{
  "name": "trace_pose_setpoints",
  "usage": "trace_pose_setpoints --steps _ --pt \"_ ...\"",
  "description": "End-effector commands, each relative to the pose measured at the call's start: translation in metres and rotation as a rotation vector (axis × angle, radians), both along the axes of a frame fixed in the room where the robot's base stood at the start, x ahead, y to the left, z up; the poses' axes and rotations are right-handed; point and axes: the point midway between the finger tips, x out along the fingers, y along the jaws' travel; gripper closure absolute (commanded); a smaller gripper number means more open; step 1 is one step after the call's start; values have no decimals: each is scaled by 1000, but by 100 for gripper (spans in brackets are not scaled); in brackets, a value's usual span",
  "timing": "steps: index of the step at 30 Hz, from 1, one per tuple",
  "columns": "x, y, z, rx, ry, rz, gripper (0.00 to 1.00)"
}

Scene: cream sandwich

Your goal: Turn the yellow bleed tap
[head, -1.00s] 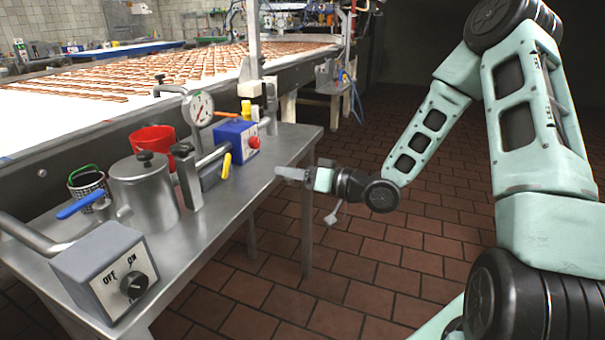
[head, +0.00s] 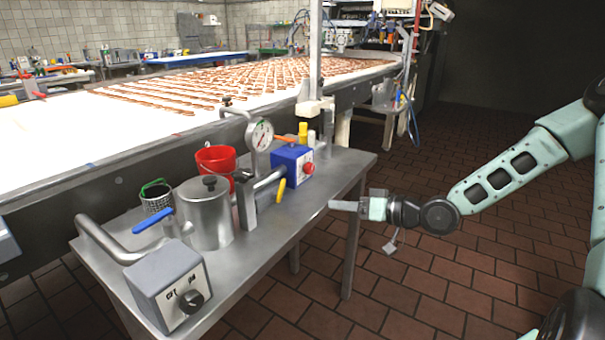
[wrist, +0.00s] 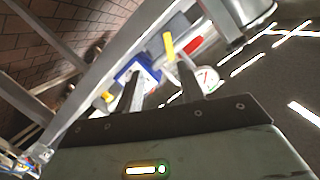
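A blue box (head: 291,165) with a red button stands behind the tap. A gauge (head: 260,135), steel pot (head: 208,215), red bucket (head: 215,158) and grey switch box (head: 168,286) crowd the steel table (head: 262,248). A conveyor (head: 150,125) runs behind. The floor at right is clear.

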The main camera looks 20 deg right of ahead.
Motion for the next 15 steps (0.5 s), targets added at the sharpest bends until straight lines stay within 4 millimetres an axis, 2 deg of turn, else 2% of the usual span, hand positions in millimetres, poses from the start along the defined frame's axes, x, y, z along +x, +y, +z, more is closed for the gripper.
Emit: trace_pose_setpoints --steps 1,7,11,15 --pt "4 -2 20 -3 23 9 62" --pt "10 -10 55 -53 78 81 62" --pt "10 -17 69 -71 90 110 62" --pt "11 -17 71 -81 95 124 62"
